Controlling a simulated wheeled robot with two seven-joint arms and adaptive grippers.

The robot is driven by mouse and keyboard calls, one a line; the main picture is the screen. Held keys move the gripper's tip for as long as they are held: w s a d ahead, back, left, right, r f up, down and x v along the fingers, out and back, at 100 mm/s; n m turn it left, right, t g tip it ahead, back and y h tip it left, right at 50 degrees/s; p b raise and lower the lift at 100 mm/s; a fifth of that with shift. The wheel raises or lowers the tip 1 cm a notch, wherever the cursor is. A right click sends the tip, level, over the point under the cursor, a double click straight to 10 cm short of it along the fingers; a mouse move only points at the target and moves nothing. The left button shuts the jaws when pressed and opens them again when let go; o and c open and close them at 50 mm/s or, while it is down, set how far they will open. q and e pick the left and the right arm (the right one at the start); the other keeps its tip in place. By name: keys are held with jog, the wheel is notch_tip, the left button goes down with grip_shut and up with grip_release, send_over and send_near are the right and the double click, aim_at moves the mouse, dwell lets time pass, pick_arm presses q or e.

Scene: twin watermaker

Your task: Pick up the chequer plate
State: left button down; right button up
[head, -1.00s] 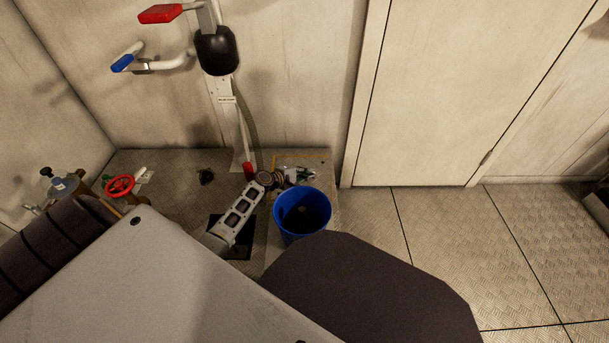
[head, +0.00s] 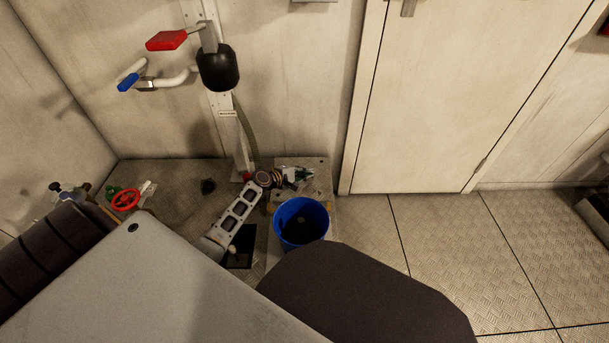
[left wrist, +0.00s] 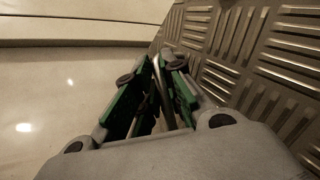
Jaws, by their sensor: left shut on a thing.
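The chequer plate (head: 315,188) is a pale grey panel behind the blue bucket, close to the wall. It looks raised off the floor, with a small hole near its far edge. My left gripper (head: 298,175) is over the plate and shut on a thin metal part of it, probably a handle. In the left wrist view, the green-padded fingers (left wrist: 154,90) close around a thin metal bar, and the plate's ridged surface (left wrist: 255,60) fills the right side. The plate's near part is hidden behind the bucket. My right gripper is not in view.
The blue bucket (head: 301,222) stands just in front of the plate. A red handwheel (head: 125,199) and small valves are at the left. Pipework with a red lever (head: 167,40) and blue lever (head: 129,82) is on the wall. The floor before the door (head: 420,100) is clear.

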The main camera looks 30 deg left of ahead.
pick_arm(q)
jog(key=shift+r+p, duration=0.85)
jog(key=shift+r, duration=1.05)
